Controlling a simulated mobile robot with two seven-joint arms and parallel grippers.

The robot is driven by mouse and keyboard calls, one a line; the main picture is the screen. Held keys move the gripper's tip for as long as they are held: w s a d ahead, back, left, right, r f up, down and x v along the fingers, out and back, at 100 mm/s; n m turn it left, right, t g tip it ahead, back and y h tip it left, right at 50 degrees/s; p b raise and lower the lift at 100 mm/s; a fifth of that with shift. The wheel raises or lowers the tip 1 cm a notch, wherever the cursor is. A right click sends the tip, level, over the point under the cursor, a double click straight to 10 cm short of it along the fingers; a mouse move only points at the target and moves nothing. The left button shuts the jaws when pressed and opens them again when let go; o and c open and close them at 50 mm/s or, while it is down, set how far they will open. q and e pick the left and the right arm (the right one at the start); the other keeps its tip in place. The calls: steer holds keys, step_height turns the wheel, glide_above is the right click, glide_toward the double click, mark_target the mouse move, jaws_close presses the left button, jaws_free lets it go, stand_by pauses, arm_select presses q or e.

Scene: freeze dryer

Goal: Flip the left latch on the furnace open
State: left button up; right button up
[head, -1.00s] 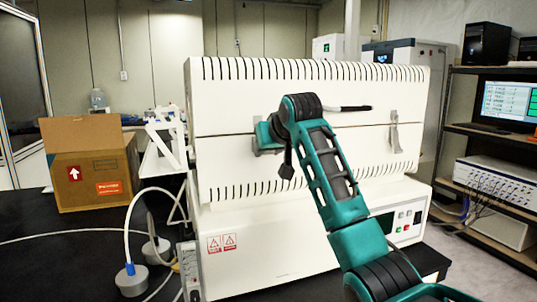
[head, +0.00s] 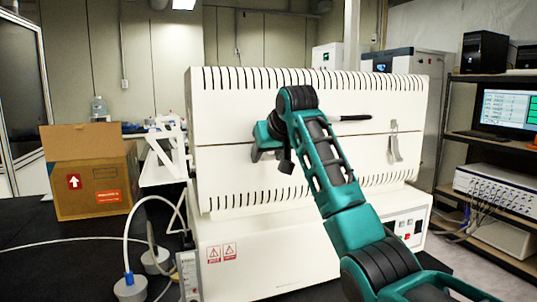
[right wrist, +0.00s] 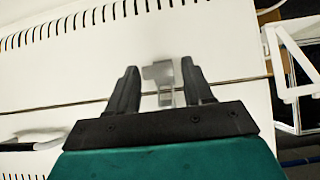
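The furnace (head: 300,180) is a large white box with slotted panels and a seam across its front. The left latch (right wrist: 163,78) is a small grey metal piece across the seam in the right wrist view. In the head view my arm and gripper hide it. My right gripper (right wrist: 160,88) is open, with one dark finger on each side of the latch and a gap to each. In the head view the right gripper (head: 268,145) is close against the furnace's front left. I cannot tell whether it touches. My left gripper is not in view.
A right latch (head: 393,143) and a dark-tipped handle (head: 350,118) are on the furnace front. A cardboard box (head: 90,180) stands on the black table at left. Hoses and round grey weights lie beside the furnace. A shelf with a monitor (head: 506,108) is at right.

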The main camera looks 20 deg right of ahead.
steer(key=shift+o, duration=0.5)
steer(key=b+v, duration=0.1)
steer(key=v, duration=1.2)
steer(key=shift+w+f, duration=0.1)
